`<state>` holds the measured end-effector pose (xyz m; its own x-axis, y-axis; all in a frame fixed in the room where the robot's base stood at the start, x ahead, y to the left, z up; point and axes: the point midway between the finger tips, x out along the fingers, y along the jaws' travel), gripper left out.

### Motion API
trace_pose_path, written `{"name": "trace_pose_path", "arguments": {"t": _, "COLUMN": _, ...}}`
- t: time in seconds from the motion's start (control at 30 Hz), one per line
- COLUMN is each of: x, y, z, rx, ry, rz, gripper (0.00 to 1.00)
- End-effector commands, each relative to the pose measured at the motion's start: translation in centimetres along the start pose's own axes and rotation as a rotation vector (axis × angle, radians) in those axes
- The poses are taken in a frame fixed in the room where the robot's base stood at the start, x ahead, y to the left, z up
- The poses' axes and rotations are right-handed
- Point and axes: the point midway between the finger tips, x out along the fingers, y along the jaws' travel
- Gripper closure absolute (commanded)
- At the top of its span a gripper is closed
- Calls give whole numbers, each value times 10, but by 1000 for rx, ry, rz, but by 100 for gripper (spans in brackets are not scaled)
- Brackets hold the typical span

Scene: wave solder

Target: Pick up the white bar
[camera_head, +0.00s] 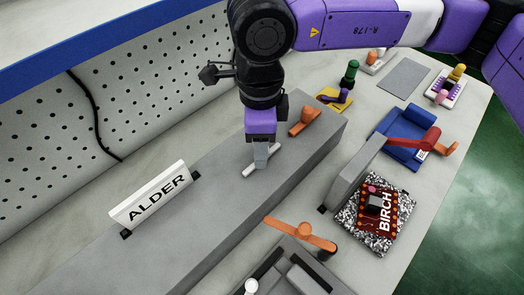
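A small white bar (250,171) lies at a slant on the top of the long grey block (215,205), near its right end. My gripper (261,162) points down over the bar's middle and hides part of it. The grey fingers show as a single overlapping shape, and I cannot tell whether they are closed on the bar or only around or above it. The bar appears to rest on or very close to the block's surface.
A white ALDER sign (153,197) stands left of the bar. Orange handles lie behind (305,120) and in front (300,236). A BIRCH board (381,205), a grey upright block (353,174) and a blue fixture (400,138) stand right. A perforated panel (150,85) is at left.

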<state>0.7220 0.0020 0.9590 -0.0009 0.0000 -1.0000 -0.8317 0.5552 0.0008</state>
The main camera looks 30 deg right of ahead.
Motion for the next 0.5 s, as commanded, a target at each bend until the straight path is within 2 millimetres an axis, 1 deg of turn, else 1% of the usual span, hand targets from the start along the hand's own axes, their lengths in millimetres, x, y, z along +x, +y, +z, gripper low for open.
{"name": "trace_pose_path", "arguments": {"t": 0.2, "x": 1, "y": 0, "z": 0, "rx": 0, "ry": 0, "rz": -1, "gripper": 50}}
{"name": "trace_pose_path", "arguments": {"t": 0.27, "x": 1, "y": 0, "z": 0, "rx": 0, "ry": 0, "rz": -1, "gripper": 60}}
{"name": "trace_pose_path", "arguments": {"t": 0.3, "x": 1, "y": 0, "z": 0, "rx": 0, "ry": 0, "rz": -1, "gripper": 68}}
{"name": "trace_pose_path", "arguments": {"t": 0.47, "x": 1, "y": 0, "z": 0, "rx": 0, "ry": 0, "rz": -1, "gripper": 99}}
{"name": "trace_pose_path", "arguments": {"t": 0.5, "x": 1, "y": 0, "z": 0, "rx": 0, "ry": 0, "rz": -1, "gripper": 100}}
